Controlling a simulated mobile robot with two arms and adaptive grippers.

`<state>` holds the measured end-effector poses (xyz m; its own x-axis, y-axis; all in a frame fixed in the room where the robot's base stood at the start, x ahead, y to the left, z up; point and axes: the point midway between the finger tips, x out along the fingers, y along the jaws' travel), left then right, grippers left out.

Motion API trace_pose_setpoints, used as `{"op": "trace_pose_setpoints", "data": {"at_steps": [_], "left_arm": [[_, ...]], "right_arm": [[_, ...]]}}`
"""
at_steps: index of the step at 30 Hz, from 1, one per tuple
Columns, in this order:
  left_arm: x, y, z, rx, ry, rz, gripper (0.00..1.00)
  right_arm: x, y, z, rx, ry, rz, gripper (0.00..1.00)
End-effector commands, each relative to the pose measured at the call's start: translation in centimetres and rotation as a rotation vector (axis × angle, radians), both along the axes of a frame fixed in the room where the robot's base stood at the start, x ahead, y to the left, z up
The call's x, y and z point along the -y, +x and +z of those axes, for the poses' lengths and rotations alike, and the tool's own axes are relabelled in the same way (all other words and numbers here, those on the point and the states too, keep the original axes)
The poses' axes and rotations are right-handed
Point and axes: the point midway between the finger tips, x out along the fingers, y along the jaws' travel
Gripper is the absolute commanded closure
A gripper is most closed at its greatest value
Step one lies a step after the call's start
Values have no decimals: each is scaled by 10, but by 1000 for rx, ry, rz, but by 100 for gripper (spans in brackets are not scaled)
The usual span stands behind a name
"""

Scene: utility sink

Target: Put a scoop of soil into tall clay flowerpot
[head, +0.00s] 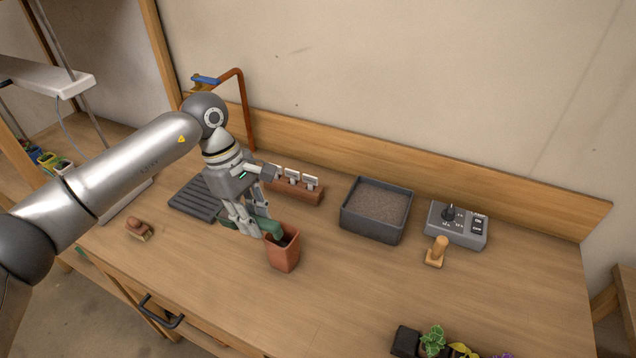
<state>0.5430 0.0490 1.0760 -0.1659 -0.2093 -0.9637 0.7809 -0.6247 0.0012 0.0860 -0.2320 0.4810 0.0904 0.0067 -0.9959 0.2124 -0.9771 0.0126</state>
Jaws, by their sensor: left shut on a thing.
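The tall clay flowerpot (284,258) stands upright on the workbench, left of the middle. My left gripper (246,229) is just left of the pot's rim and shut on a green scoop (270,227). The scoop's front end reaches over the pot's mouth, and its tip is hard to make out. Whether soil is in the scoop or the pot cannot be told. A dark grey tray of soil (374,234) stands to the right. My right gripper is out of view.
A grey control box (470,229) and a wooden tool (436,252) are right of the tray. Seedlings (433,339) stand at the front right. A brown planter with white labels (303,195) and a slatted dark mat (190,199) lie behind. The front middle is clear.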

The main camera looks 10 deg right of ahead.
Motion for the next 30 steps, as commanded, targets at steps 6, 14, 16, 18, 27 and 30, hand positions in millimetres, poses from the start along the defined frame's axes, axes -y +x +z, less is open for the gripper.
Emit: {"op": "trace_pose_setpoints", "data": {"at_steps": [6, 14, 16, 18, 27, 30], "left_arm": [[61, 33, 11, 12, 23, 341, 100], [115, 51, 12, 16, 56, 694, 100], [125, 53, 11, 16, 64, 760, 100], [131, 54, 10, 17, 70, 809, 100], [137, 55, 9, 3, 32, 875, 100], [134, 54, 11, -11, -24, 875, 100]], "right_arm": [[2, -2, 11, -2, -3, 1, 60], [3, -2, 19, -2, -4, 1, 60], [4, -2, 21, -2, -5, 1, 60], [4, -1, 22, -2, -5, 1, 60], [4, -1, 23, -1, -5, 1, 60], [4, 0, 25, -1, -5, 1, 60]]}}
